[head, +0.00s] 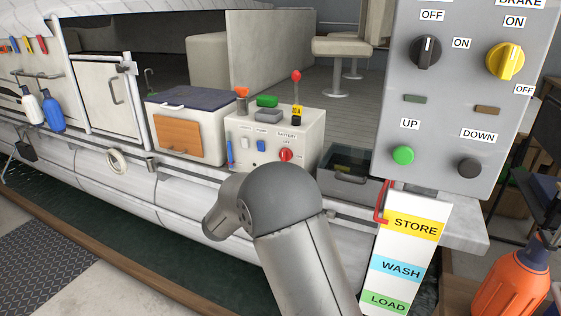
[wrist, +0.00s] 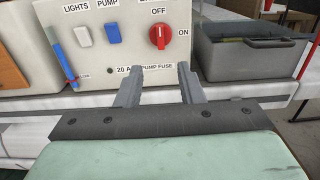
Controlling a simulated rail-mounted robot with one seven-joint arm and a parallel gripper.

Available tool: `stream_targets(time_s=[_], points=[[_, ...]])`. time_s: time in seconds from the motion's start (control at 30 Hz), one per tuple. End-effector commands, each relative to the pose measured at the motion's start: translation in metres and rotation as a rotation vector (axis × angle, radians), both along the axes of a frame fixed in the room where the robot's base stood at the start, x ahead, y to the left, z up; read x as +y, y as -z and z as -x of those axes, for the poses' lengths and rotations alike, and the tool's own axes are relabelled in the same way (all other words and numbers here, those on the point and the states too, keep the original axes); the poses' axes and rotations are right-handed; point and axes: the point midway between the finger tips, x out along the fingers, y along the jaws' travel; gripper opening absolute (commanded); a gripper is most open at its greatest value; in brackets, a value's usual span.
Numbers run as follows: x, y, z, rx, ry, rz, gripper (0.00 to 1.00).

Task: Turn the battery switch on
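The battery switch (wrist: 160,37) is a red rotary knob on the right of a white panel box (wrist: 125,15). In the wrist view its white pointer mark stands upright, toward the OFF label above it; ON is printed to its right. The red knob also shows in the head view (head: 286,155) under the BATTERY label. My gripper (wrist: 160,72) is open and empty, its two grey fingers apart. They are below the knob in the picture, near the pump fuse label, and do not touch the knob. In the head view my arm hides the gripper.
A white LIGHTS rocker (wrist: 83,37) and a blue PUMP rocker (wrist: 113,33) sit left of the knob. A blue pen (wrist: 58,51) is at the panel's left edge. A grey bin (wrist: 245,55) stands close on the right. A control board (head: 465,90) stands at the right.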

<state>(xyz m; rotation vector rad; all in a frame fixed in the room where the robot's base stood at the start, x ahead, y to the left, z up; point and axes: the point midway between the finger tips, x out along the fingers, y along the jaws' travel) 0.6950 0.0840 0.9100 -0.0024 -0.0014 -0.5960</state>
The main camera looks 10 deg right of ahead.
Motion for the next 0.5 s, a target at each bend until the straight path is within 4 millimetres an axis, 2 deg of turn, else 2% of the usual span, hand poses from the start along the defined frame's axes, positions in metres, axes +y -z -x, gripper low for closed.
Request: stream_targets(time_s=[0.1, 0.5], points=[[-0.017, 0.000, -0.022, -0.001, 0.006, -0.001, 0.35], [-0.064, 0.000, -0.092, 0.000, 0.004, -0.004, 0.35]])
